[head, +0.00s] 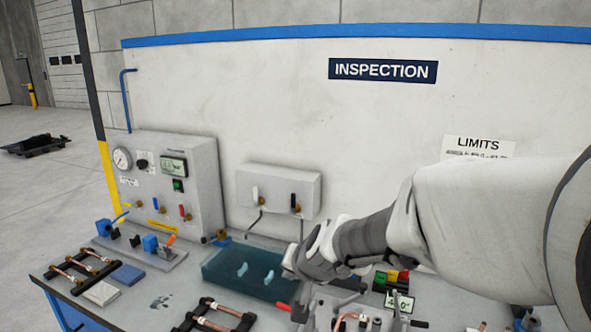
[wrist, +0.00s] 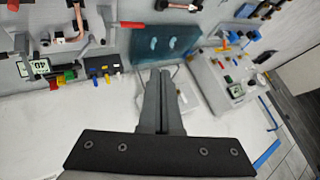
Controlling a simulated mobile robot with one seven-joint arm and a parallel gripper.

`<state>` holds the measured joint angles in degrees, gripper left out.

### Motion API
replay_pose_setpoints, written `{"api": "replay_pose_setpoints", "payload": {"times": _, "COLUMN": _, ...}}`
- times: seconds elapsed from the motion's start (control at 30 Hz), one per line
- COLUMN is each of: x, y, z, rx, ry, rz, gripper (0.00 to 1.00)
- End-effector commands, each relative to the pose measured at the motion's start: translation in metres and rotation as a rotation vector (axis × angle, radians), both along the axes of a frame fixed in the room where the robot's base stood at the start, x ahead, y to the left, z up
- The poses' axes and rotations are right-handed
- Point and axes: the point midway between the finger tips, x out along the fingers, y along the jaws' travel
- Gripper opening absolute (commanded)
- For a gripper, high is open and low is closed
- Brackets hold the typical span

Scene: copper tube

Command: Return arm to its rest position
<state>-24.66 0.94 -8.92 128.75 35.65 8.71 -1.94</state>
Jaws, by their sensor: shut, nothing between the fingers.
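My arm (head: 440,215) reaches in from the right of the head view, over the inspection bench. My gripper (wrist: 160,78) is shut, and its two fingers lie together with nothing between them. In the head view its end hangs above the bench, in front of the right part of the blue-green water tank (head: 225,272). The fingertips cannot be made out clearly there. In the wrist view the tank (wrist: 150,48) lies beyond the fingertips, and the picture of the bench is upside down.
A gauge panel (head: 160,165) stands at the bench's back left. A white valve box (head: 279,190) is on the wall. Copper tubes in black fixtures (head: 85,265) lie at left and front. A bent-tube fixture and an angle display (head: 400,302) sit close under my arm.

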Motion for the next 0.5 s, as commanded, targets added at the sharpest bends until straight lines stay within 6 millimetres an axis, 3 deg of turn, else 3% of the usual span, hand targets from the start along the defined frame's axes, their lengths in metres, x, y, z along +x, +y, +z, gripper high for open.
{"api": "replay_pose_setpoints", "payload": {"times": 0.2, "x": -0.063, "y": -0.040, "z": 0.033, "rx": -0.063, "ry": 0.021, "rz": 0.109, "gripper": 0.00}}
{"api": "replay_pose_setpoints", "payload": {"times": 0.5, "x": -0.160, "y": -0.103, "z": 0.044, "rx": -0.262, "ry": 0.086, "rz": 0.178, "gripper": 0.00}}
